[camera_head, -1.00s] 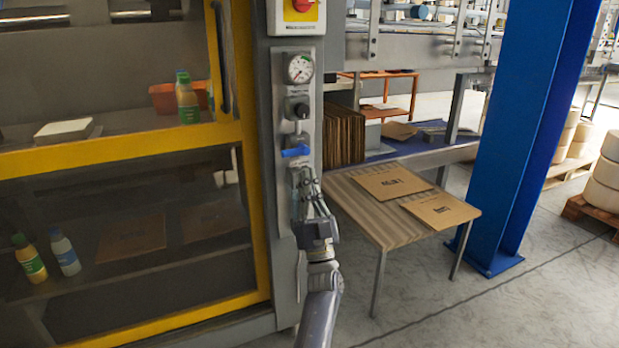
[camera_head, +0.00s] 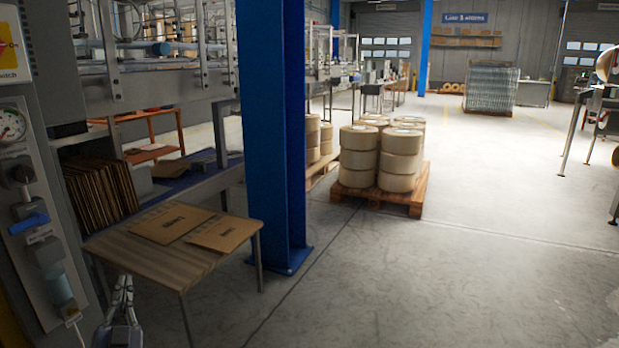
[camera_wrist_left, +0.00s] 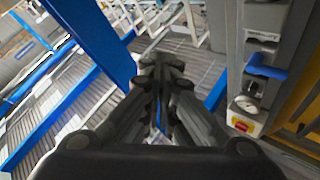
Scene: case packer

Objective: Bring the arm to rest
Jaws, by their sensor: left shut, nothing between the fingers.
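My left gripper (camera_head: 122,296) shows low at the left of the head view, in front of the small wooden table and just right of the grey control panel (camera_head: 40,225). It is shut and empty. In the left wrist view its dark fingers (camera_wrist_left: 163,68) are closed together, pointing away from the camera, with nothing held. The panel's blue valve handle (camera_head: 28,223) and pressure gauge (camera_head: 12,125) are apart from the gripper. The blue handle also shows in the left wrist view (camera_wrist_left: 267,67). My right gripper is in neither view.
A small table (camera_head: 190,262) bearing flat cardboard pieces (camera_head: 172,222) stands close to my left gripper. A blue pillar (camera_head: 270,130) rises beyond it. A pallet (camera_head: 385,198) of stacked rolls stands farther back. The floor (camera_head: 450,270) at the right is clear.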

